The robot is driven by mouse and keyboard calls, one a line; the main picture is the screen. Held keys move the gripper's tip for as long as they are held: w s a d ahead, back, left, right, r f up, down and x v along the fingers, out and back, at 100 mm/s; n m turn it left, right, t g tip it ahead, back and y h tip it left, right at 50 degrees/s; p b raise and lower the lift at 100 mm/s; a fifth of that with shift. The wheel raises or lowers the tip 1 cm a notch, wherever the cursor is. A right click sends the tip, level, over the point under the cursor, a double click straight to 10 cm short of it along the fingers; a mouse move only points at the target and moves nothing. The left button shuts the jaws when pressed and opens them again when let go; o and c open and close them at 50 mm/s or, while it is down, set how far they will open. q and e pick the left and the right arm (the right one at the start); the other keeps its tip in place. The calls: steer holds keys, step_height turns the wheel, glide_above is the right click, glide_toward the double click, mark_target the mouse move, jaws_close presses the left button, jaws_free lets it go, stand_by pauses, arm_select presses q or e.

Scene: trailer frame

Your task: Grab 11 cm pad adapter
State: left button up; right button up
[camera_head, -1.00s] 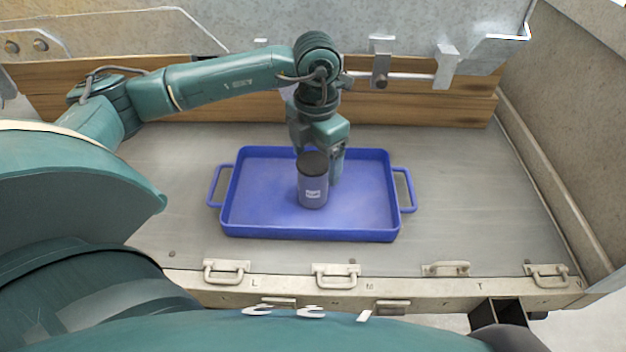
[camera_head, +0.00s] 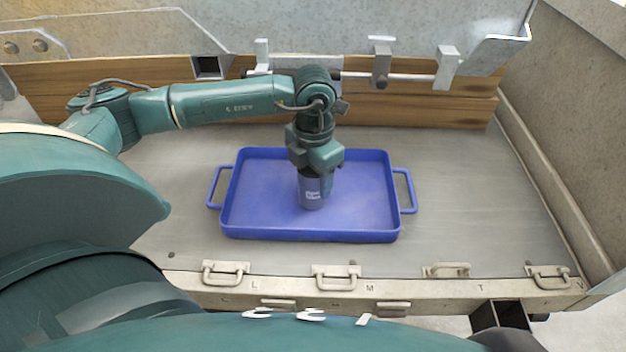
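The pad adapter (camera_head: 311,192) looks like a dark grey-blue cylinder with a small white label. It stands upright in the blue tray (camera_head: 260,235), near the middle. My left gripper (camera_head: 318,178) points down over it from behind. The gripper's body covers the dark top of the cylinder, and one finger shows along its right side. The other finger is hidden, so I cannot tell whether the fingers touch the cylinder or how far apart they are. My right gripper is not in view.
The tray has raised walls and a handle at each end, and is otherwise empty. It lies on a grey metal trailer bed (camera_head: 460,190). Wooden boards (camera_head: 420,107) and a metal rail (camera_head: 410,77) stand behind. Metal handles (camera_head: 336,275) line the front edge.

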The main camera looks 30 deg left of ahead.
arm_select(q)
steer(key=c, duration=1)
steer(key=shift+w+r, duration=0.1)
steer(key=shift+r, duration=0.1)
